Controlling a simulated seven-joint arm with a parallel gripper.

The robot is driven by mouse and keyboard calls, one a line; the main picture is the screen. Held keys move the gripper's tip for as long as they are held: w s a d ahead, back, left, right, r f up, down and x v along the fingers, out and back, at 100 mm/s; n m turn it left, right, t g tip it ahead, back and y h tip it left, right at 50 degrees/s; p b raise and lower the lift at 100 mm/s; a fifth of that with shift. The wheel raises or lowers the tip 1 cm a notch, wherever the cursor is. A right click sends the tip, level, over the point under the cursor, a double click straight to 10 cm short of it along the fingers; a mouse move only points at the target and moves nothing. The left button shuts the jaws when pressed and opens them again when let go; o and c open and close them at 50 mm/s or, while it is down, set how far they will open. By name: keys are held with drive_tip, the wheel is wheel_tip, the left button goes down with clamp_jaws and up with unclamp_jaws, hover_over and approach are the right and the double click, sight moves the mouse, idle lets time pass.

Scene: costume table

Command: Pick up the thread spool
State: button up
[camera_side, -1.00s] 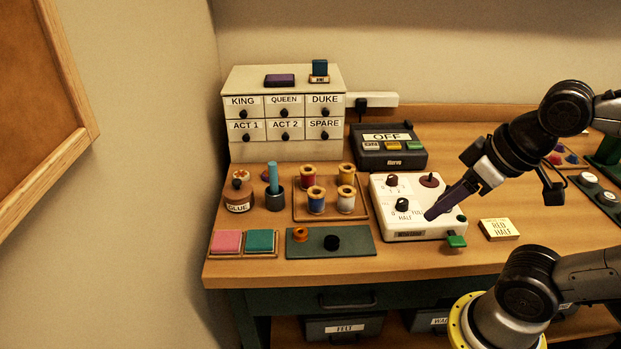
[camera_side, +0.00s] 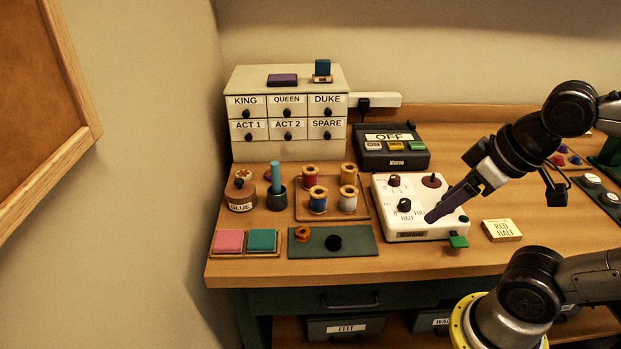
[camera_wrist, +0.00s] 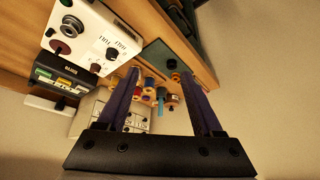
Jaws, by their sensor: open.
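Several thread spools stand upright on a wooden tray (camera_side: 331,213). They are a red spool (camera_side: 307,178), a yellow spool (camera_side: 348,174), a blue spool (camera_side: 317,201) and a whitish spool (camera_side: 347,199). My gripper (camera_side: 430,218) is above the white control box, right of the spools and apart from them. In the wrist view, my gripper (camera_wrist: 167,100) has its two purple fingers spread with nothing held between them. The spools show small between the fingers, partly hidden by the left finger.
The white box (camera_side: 412,232) has knobs and a green tab. A glue pot (camera_side: 240,196), a cup with a blue stick (camera_side: 276,198), a green mat (camera_side: 360,243) and ink pads (camera_side: 262,241) surround the tray. Drawers (camera_side: 286,148) and a dark switch box (camera_side: 392,158) stand behind.

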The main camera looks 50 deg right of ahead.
drive_tip(key=shift+o, duration=0.9)
